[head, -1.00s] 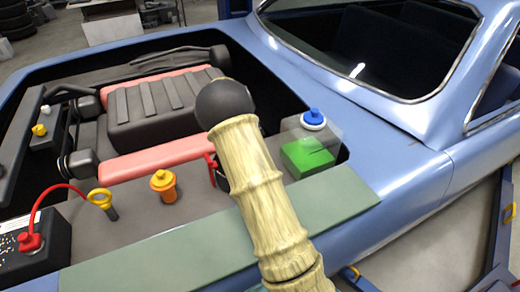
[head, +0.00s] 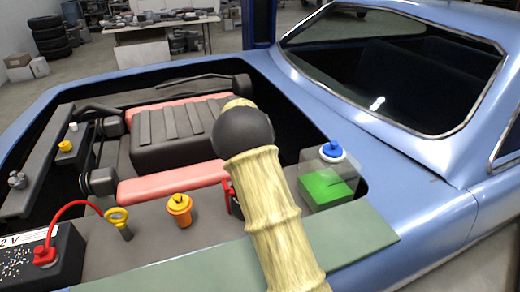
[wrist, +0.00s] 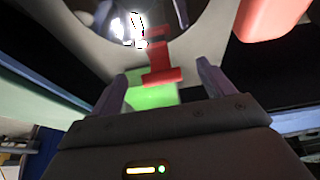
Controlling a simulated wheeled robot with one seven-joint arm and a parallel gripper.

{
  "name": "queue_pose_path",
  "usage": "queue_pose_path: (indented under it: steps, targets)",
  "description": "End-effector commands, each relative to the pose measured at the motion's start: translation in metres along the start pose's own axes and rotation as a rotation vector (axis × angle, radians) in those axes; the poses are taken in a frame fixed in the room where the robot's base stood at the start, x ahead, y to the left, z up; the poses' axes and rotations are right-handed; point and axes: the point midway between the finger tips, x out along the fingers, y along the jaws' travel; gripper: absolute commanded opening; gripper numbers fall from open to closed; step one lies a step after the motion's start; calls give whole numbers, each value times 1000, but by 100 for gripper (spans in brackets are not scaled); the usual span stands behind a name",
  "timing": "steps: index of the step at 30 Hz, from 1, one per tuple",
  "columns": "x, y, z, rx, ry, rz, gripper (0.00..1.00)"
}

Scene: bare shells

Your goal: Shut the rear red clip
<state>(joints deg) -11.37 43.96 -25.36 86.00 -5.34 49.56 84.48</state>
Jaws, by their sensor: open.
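A red clip (wrist: 160,62) shows in the wrist view, a narrow upright piece with a wider bar at its lower end. It stands ahead of my gripper (wrist: 160,85), in the gap between the two spread fingers. The gripper is open and I see nothing held in it. I cannot tell whether the fingers touch the clip. In the head view a red part, likely this clip (head: 229,193), shows at the left edge of my arm, which hides the rest of it. My gripper is hidden there behind my arm.
A clear tank with green fluid (head: 327,187) and blue cap stands right of my arm. An orange cap (head: 179,209), a yellow dipstick ring (head: 117,218) and a battery (head: 40,262) lie left. The red engine cover (head: 172,183) is behind. A green mat (head: 355,232) covers the near edge.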

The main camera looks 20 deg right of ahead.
Motion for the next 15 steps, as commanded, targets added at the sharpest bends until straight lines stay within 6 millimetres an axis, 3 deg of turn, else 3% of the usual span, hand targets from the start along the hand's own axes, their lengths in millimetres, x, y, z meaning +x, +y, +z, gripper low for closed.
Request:
queue_pose_path:
  steps: [15]
  targets:
    - [-104, -1, 1, -2, -1, -6, 81]
